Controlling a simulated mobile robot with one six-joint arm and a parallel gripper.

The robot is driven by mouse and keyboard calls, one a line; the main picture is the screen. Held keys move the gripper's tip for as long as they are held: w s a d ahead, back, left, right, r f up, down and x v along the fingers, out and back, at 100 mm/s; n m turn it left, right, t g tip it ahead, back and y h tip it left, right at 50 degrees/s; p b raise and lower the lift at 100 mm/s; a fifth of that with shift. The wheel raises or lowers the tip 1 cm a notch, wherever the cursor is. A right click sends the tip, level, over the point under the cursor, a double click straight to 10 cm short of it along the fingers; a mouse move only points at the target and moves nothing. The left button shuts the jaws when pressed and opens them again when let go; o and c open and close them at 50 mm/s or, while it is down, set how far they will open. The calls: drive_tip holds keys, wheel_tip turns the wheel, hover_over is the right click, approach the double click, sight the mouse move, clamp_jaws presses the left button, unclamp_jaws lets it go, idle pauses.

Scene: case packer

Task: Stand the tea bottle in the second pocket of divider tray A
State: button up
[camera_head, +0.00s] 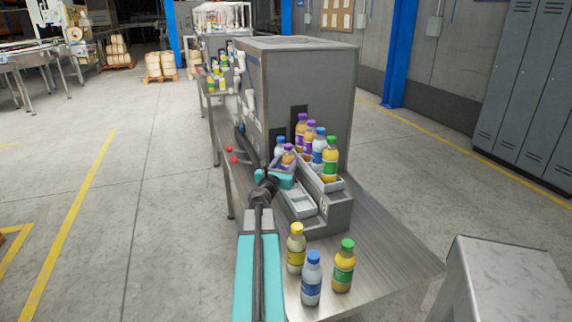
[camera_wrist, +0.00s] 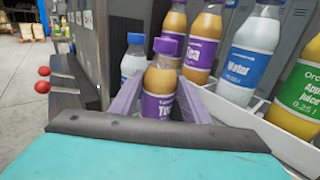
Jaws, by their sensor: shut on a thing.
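The tea bottle (camera_wrist: 160,82), amber with a purple cap and purple label, is upright between the fingers of my gripper (camera_wrist: 158,98), which is shut on it. In the head view the tea bottle (camera_head: 288,155) shows above my gripper (camera_head: 284,170), at the far part of the left divider tray (camera_head: 302,212). Its base is hidden, so I cannot tell whether it touches a pocket floor. A blue-capped water bottle (camera_wrist: 133,58) stands just behind it. The near pockets of this tray are empty. I cannot read which tray is A.
The right-hand tray (camera_head: 333,186) holds a row of tea, water and apple juice bottles, close to my gripper's right. A grey machine housing (camera_head: 305,75) stands behind. Yellow (camera_head: 296,250), blue-capped (camera_head: 312,280) and green-capped (camera_head: 344,268) bottles stand on the near table (camera_head: 390,258).

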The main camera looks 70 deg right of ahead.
sight(286, 162)
drive_tip(key=shift+f, duration=0.15)
drive_tip(key=o, duration=1.3)
drive_tip(key=shift+c, duration=0.2)
drive_tip(key=shift+r, duration=0.2)
drive_tip(key=shift+s+a+b, duration=0.1)
drive_tip(key=shift+a+b, duration=0.25)
drive_tip(key=shift+a, duration=2.85)
drive_tip(key=shift+r+p, duration=0.1)
drive_tip(key=shift+p, duration=0.5)
drive_tip(key=shift+a+p, duration=0.15)
drive_tip(key=shift+p, duration=0.45)
drive_tip(key=a+p, duration=0.1)
drive_tip(key=p, duration=0.2)
drive_tip(key=a+p, duration=0.1)
drive_tip(key=p, duration=0.3)
drive_tip(key=shift+a, duration=0.25)
